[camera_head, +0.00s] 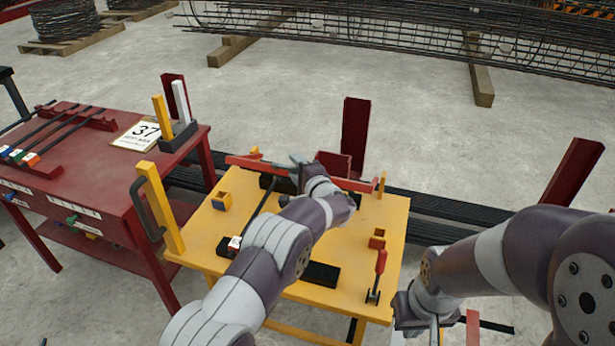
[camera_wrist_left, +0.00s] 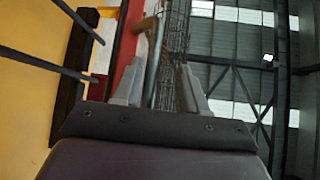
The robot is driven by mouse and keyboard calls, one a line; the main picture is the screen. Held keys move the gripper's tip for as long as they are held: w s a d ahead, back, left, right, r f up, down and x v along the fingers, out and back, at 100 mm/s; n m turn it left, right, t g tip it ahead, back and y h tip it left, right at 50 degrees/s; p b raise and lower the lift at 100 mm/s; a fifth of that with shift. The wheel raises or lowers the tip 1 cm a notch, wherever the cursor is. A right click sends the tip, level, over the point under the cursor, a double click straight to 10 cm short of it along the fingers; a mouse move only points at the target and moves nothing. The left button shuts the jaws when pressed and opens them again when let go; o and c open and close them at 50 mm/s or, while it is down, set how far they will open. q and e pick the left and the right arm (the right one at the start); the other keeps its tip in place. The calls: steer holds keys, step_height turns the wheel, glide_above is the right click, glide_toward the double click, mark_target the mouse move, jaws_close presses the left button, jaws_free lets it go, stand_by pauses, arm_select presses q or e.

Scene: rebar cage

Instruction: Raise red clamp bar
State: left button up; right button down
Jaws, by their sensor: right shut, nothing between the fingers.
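The red clamp bar (camera_head: 345,182) runs across the back of the yellow table, low and roughly level. In the left wrist view a red strip (camera_wrist_left: 128,75), seemingly the bar, lies behind one finger. My left gripper (camera_head: 297,168) is at the bar's middle, and my wrist hides part of the bar. In the left wrist view its fingers (camera_wrist_left: 158,90) stand apart, with a greyish tube (camera_wrist_left: 153,55) showing between them; I cannot tell whether they touch it. My right gripper (camera_head: 434,325) is shut and empty, low beside the table's right edge.
The yellow table (camera_head: 228,184) carries a red toggle clamp (camera_head: 379,269), a yellow block (camera_head: 222,201) and a dark rod (camera_head: 262,212). A red table (camera_head: 95,178) stands close on the left. Red posts (camera_head: 355,125) rise behind.

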arm_select(q)
steer(key=v, duration=1)
steer(key=shift+s+p, duration=0.3)
steer(key=shift+p, duration=0.05)
steer(key=shift+d+r, duration=0.1)
steer(key=shift+d, duration=0.05)
